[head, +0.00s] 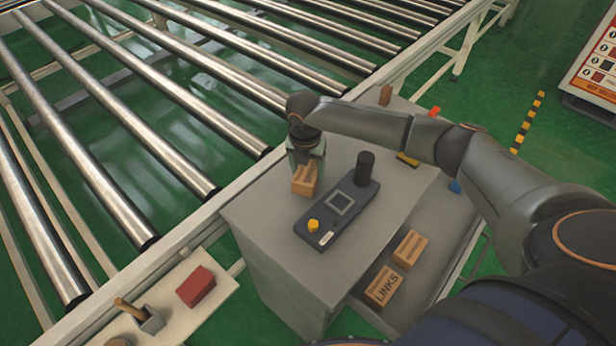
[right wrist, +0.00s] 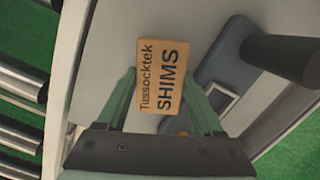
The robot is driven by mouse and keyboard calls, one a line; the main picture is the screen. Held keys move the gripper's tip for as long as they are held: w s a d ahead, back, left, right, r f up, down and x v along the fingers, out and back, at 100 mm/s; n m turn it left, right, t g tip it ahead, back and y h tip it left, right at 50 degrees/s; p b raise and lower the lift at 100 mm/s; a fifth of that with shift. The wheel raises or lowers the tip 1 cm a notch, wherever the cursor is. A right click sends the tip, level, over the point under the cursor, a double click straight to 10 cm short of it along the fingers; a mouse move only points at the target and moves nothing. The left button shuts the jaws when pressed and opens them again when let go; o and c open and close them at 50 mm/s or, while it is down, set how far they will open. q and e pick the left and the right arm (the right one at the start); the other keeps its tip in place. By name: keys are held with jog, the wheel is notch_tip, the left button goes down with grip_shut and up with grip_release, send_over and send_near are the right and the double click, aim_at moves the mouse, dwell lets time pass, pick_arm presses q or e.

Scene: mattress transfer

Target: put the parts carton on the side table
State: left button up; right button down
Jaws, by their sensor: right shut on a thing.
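A small tan carton (head: 304,184) is between the fingers of my right gripper (head: 305,168), which is shut on it. In the right wrist view the carton (right wrist: 161,76) reads "Tussocktek SHIMS", and the gripper's green fingers (right wrist: 164,108) show on either side of it. The carton is over the top of the grey table (head: 262,222), left of a dark control box. Whether its underside touches the top I cannot tell. My left gripper is not in view.
The dark control box (head: 322,226) has a yellow button and a black cylinder (head: 365,168). Two tan boxes, one marked "LINKS" (head: 383,288), the other plain (head: 410,249), sit on the lower shelf. A red block (head: 196,286) lies on a pale ledge. A roller conveyor (head: 150,90) runs along the left.

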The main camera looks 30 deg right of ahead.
aim_at(306, 177)
jog(key=shift+f, duration=1.25)
jog(key=shift+s+f, duration=0.1)
jog(key=shift+c, duration=0.2)
grip_release()
jog(key=shift+f, duration=0.1)
jog(key=r, duration=0.8)
jog(key=s+a+r, duration=0.1)
jog(key=r, duration=0.3)
jog(key=shift+r, duration=0.15)
jog(key=shift+a, duration=0.1)
